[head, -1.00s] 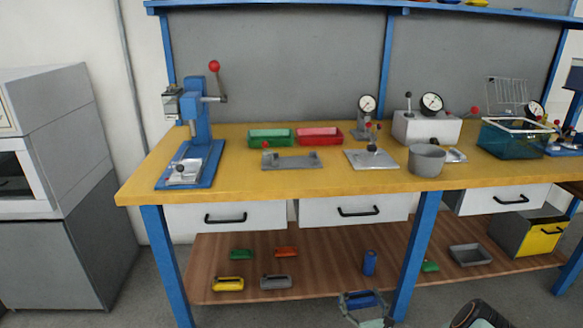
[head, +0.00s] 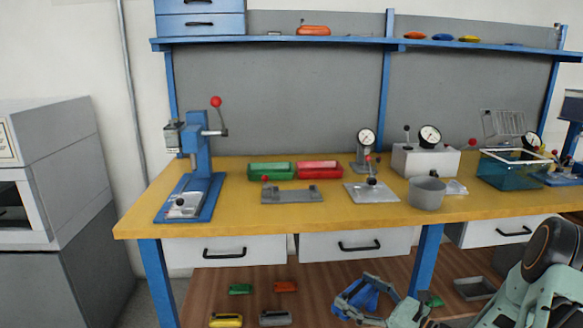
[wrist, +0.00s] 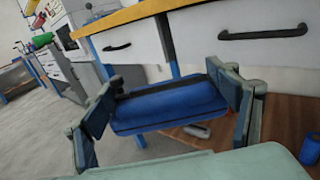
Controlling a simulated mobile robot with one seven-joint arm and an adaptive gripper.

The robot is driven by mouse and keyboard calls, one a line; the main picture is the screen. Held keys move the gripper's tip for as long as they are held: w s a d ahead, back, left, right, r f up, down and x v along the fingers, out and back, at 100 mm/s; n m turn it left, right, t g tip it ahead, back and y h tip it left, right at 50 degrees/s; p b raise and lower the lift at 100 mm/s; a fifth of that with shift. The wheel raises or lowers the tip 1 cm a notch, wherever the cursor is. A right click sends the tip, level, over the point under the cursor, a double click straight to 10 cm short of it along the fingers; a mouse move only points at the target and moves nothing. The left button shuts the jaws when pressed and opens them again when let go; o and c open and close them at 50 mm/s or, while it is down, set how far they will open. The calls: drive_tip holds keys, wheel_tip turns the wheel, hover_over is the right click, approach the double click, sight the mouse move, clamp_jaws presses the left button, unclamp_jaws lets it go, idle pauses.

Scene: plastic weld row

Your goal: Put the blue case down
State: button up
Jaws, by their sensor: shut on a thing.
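The blue case (wrist: 168,102) is between the two fingers of my gripper (wrist: 165,115) in the wrist view, with the fingers shut on its two ends. In the head view the blue case (head: 366,297) shows partly behind the fingers of my gripper (head: 362,298), in front of the lower shelf and below the drawers. The case is held clear in the air, a little tilted in the wrist view.
The yellow bench top (head: 255,222) carries a press (head: 202,165), green and red bins, gauges and a grey pot (head: 427,193). White drawers (head: 225,250) hang beneath. The wooden lower shelf (head: 250,297) holds several small cases and a grey tray (head: 474,288).

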drive_tip(key=s+a+r+n+g+y+p, duration=0.1)
drive_tip(key=s+a+r+n+g+y, duration=0.15)
drive_tip(key=s+r, duration=0.55)
wheel_tip(320, 180, up, 26)
drive_tip(key=m+t+h+p, duration=0.5)
drive_tip(key=h+p, duration=0.1)
drive_tip(key=p, duration=2.7)
drive_tip(key=shift+w+a+f, duration=0.15)
drive_tip(key=shift+a+f, duration=0.1)
drive_tip(key=shift+a, duration=0.05)
drive_tip(key=shift+w+m+h, duration=0.15)
drive_tip(key=shift+m+h, duration=0.2)
